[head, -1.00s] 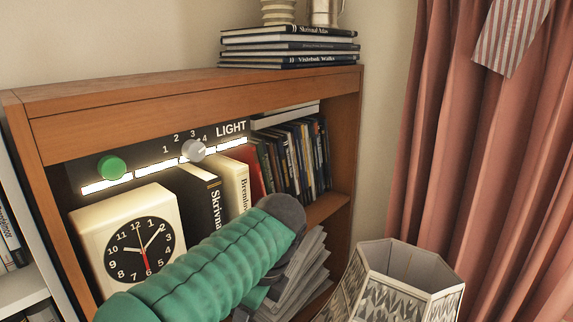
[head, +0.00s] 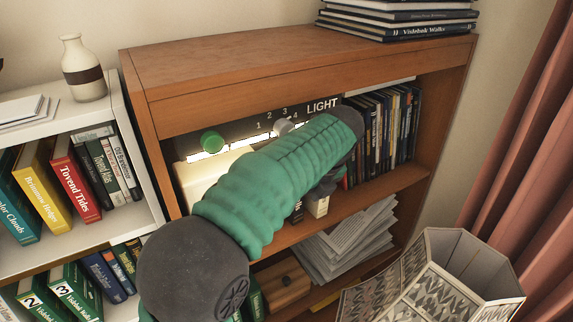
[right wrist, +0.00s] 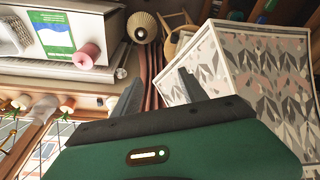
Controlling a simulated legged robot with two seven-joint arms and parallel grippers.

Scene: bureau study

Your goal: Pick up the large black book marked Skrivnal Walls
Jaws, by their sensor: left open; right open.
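The large black book (head: 297,214) stands on the lit shelf of the wooden bookcase. Only the bottom of its spine shows; my left arm hides the rest and its title. A cream book (head: 318,208) stands just right of it. My left gripper (head: 333,184) is in front of the shelf, a little right of the black book, largely hidden behind its own green-sleeved arm. It is open, and I see nothing held in it. In the right wrist view my right gripper (right wrist: 160,92) is open and empty, its fingers apart, beside a patterned lampshade (right wrist: 262,65).
The cream clock (head: 196,176) is mostly covered by my arm. Slim books (head: 385,125) fill the shelf's right side, and papers (head: 345,240) lie below. The lampshade (head: 425,285) stands close at lower right. A white bookcase (head: 140,150) adjoins at left.

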